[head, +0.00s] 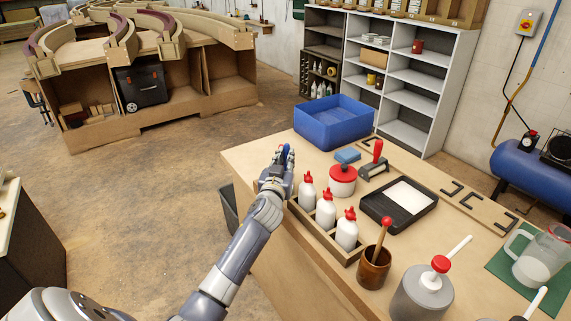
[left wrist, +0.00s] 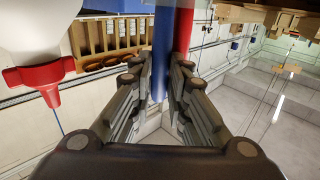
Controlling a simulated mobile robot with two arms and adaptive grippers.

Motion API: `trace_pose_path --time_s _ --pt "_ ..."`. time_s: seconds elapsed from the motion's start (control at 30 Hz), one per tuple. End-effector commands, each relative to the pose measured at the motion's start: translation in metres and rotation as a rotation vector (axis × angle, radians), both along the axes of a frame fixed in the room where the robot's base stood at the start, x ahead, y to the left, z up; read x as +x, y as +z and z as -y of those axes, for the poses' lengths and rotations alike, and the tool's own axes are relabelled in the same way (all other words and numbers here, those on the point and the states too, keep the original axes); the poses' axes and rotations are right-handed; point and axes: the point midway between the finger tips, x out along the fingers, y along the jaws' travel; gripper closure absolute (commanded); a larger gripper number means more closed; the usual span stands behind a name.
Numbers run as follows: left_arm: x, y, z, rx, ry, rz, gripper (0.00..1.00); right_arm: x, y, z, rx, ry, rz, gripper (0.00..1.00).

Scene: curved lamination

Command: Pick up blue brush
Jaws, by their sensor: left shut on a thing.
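My left gripper (head: 276,174) is over the left edge of the workbench, beside the white bottles. It is shut on a slim blue handle, the blue brush (left wrist: 161,55), which stands between its fingers in the left wrist view. A bit of blue also shows at the fingertips in the head view. A red bar (left wrist: 184,28) runs right beside the blue handle in the left wrist view; I cannot tell if it is gripped too. The brush's bristles are hidden. My right gripper is not in view.
White bottles with red caps (head: 326,211) stand in a wooden rack near the gripper. A red-lidded tub (head: 343,181), a black tray (head: 399,206), a blue crate (head: 334,126) and a brown cup (head: 374,270) are on the workbench (head: 295,258). Open floor lies to the left.

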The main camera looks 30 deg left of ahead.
Motion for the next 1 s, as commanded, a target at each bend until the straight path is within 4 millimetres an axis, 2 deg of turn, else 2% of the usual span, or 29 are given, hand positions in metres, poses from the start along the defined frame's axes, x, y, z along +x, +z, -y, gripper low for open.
trace_pose_path --time_s 0.37,1.0 --pt "0.0 0.071 0.001 0.001 -0.003 0.005 1.0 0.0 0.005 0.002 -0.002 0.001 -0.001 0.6" --pt "0.0 0.208 0.001 0.0 -0.003 0.007 1.0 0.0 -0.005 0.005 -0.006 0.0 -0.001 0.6"
